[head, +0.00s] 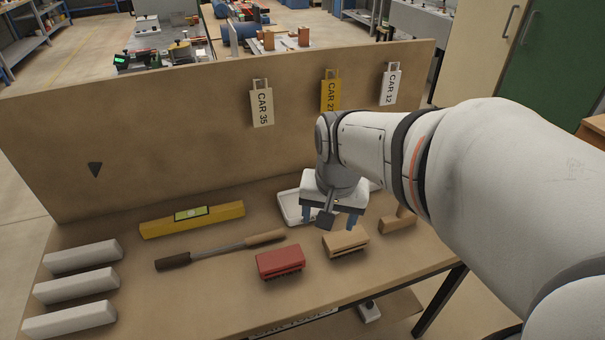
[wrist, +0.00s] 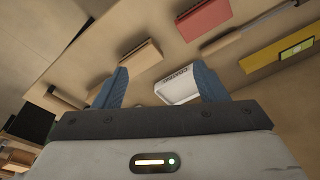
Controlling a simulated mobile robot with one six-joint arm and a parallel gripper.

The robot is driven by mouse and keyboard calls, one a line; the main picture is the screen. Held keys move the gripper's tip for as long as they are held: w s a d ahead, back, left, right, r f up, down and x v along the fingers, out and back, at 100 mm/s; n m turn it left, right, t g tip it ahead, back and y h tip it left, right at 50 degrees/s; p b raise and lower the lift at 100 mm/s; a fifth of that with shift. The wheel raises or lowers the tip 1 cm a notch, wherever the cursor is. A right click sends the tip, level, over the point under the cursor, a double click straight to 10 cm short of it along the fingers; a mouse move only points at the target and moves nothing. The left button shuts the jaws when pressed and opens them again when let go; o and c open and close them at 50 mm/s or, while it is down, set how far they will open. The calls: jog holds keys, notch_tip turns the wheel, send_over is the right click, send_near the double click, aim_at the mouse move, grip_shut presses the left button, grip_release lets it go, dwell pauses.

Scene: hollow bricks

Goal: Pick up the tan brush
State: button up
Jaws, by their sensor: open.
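The tan brush (head: 345,241) lies on the bench, bristles down, to the right of a red brush (head: 280,261). In the wrist view the tan brush (wrist: 139,57) shows beyond my fingers, nearer the left one, with the red brush (wrist: 204,18) to its upper right. My gripper (head: 330,218) is above the bench, behind the tan brush in the head view, its blue fingers apart.
A white tray (head: 292,209) lies partly hidden behind my gripper. A tan wooden piece (head: 396,222) lies right of the tan brush. A long-handled tool (head: 220,250), a yellow level (head: 192,219) and white blocks (head: 76,288) lie left. An upright board (head: 150,130) with hanging tags backs the bench.

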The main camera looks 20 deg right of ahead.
aim_at(346, 237)
jog(key=shift+o, duration=0.8)
jog(key=w+d+f+m+b, duration=0.1)
jog(key=w+d+f+m, duration=0.1)
jog(key=d+f+m, duration=0.1)
jog(key=w+d+f+m+g+b, duration=0.1)
jog(key=w+d+f+m+b, duration=0.1)
jog(key=f+m, duration=0.3)
jog(key=w+d+f+m+g+b, duration=0.1)
jog(key=w+d+f+m, duration=0.2)
jog(key=w+d+f, duration=0.1)
jog(key=shift+f+m+b, duration=0.35)
jog(key=shift+m, duration=0.05)
jog(key=shift+f, duration=0.35)
notch_tip(346, 237, down, 7)
jog(key=shift+d, duration=0.1)
jog(key=c, duration=1.1)
jog(key=shift+r, duration=0.1)
